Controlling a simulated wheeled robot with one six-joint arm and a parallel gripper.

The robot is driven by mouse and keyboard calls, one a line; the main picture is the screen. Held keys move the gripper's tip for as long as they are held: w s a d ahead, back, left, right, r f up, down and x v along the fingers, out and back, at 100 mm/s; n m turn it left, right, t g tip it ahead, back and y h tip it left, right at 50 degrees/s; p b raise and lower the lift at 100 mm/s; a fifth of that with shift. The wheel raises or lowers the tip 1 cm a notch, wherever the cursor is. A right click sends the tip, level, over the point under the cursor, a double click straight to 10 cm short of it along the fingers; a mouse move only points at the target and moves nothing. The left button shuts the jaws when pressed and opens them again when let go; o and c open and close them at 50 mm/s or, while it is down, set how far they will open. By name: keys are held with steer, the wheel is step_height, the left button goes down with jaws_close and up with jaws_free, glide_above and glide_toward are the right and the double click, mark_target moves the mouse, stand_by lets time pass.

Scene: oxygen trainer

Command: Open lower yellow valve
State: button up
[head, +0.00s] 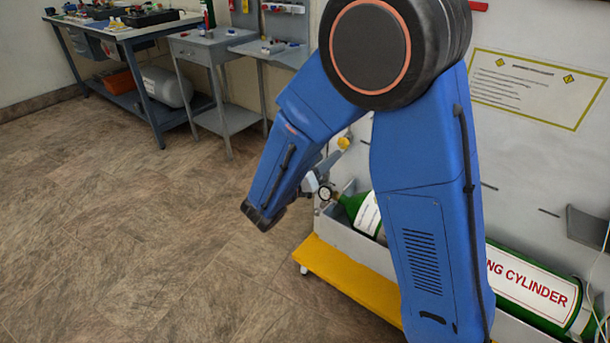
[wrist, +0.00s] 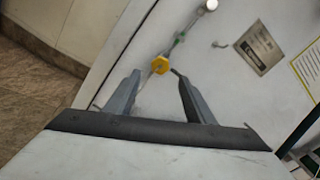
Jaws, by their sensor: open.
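In the wrist view a yellow valve knob (wrist: 160,64) sits on a thin grey pipe on the pale panel. My gripper (wrist: 154,72) is open, and its two grey fingers reach toward the panel with the knob appearing between their tips. Nothing is held. Whether the fingers touch the knob cannot be told. Whether this is the same knob is unclear.
A green cylinder (head: 530,285) lies in a grey trough above a yellow base edge (head: 350,277). A pale fitting (wrist: 210,5) sits farther up the pipe, and a label (wrist: 258,48) is to the right. Workbenches stand at the back left; the floor (head: 130,220) is clear.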

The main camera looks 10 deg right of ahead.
steer(key=v, duration=0.9)
steer(key=shift+s+a, duration=0.15)
